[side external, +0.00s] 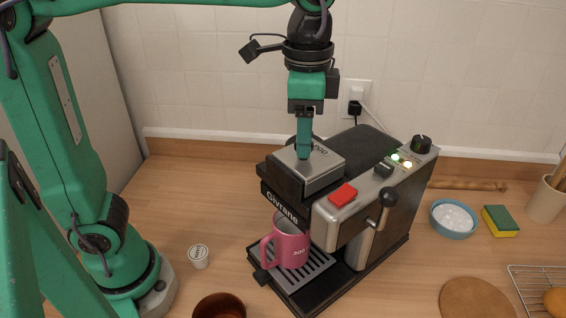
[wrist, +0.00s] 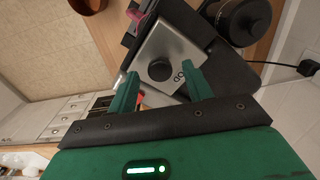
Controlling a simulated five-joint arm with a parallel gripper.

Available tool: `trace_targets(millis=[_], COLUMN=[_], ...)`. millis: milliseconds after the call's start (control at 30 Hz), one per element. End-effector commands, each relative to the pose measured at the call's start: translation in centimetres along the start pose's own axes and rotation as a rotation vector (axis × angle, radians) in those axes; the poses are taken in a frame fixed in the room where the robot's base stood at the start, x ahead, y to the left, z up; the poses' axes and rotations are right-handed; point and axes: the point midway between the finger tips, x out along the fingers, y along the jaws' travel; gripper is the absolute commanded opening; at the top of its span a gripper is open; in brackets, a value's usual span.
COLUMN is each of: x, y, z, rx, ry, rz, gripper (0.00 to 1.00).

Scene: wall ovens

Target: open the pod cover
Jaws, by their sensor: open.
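The coffee machine (side external: 345,235) stands on the wooden counter. Its silver pod cover (side external: 318,176) is the flat metal lid on the left part of the top, and it looks shut. In the wrist view the pod cover (wrist: 182,49) carries a round black knob (wrist: 160,70). My gripper (side external: 304,155) points down just above the cover. In the wrist view my gripper (wrist: 160,77) is open, with one green finger to each side of the knob and nothing held. Whether the fingers touch the cover cannot be told. The side view hides the knob behind the fingers.
A pink mug (side external: 288,243) stands on the drip tray under the spout. A small white pod (side external: 198,256) and a brown bowl (side external: 219,306) are at the front left. A red button (side external: 343,195) and black lever (side external: 388,198) are right of the cover.

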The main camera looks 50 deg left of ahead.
Motion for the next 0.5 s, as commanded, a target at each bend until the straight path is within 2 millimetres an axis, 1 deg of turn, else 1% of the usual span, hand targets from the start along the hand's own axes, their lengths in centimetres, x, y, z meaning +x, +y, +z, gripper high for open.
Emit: trace_targets(millis=[133, 433, 467, 500], x=[0.77, 0.94, 0.94, 0.94], y=[0.01, 0.01, 0.01, 0.01], z=[0.02, 0.02, 0.02, 0.02], rx=[0.0, 0.0, 0.0, 0.0], ry=[0.0, 0.0, 0.0, 0.0], rz=[0.0, 0.0, 0.0, 0.0], gripper=[0.5, 0.5, 0.46, 0.39])
